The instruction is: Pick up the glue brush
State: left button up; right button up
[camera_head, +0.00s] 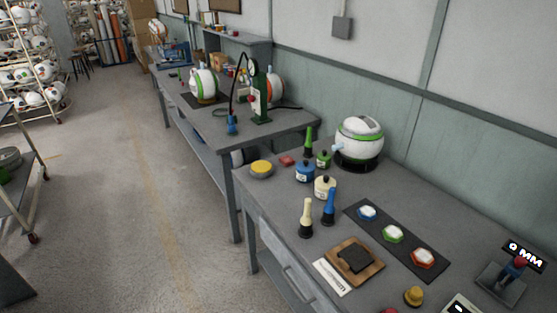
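Three upright handled tools that look like glue brushes stand on the near workbench (405,205): a green one (309,141), a blue one (329,206) and a cream one (306,217). Each has a dark lower end, and I cannot tell which is the glue brush. Beside them stand three small lidded pots: blue (304,171), green (323,159) and cream (325,187). Neither of my grippers is in view.
A white and green ball (360,139) sits on a black stand at the wall. A dark mat (377,229) holds three coloured panels. A wooden board (375,269), yellow tin (261,168), brass knob (413,296) and gauge (514,270) lie around. Floor at left (110,200) is clear.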

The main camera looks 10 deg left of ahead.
aim_at(309, 144)
jog(key=z, duration=0.35)
jog(key=i+j+z, duration=0.1)
jog(key=z, duration=0.3)
jog(key=j+z, duration=0.15)
jog(key=z, duration=0.2)
jog(key=i+j+z, duration=0.1)
jog(key=j+z, duration=0.35)
jog(key=j, duration=0.35)
jog(key=j+z, duration=0.5)
jog(key=j, duration=0.35)
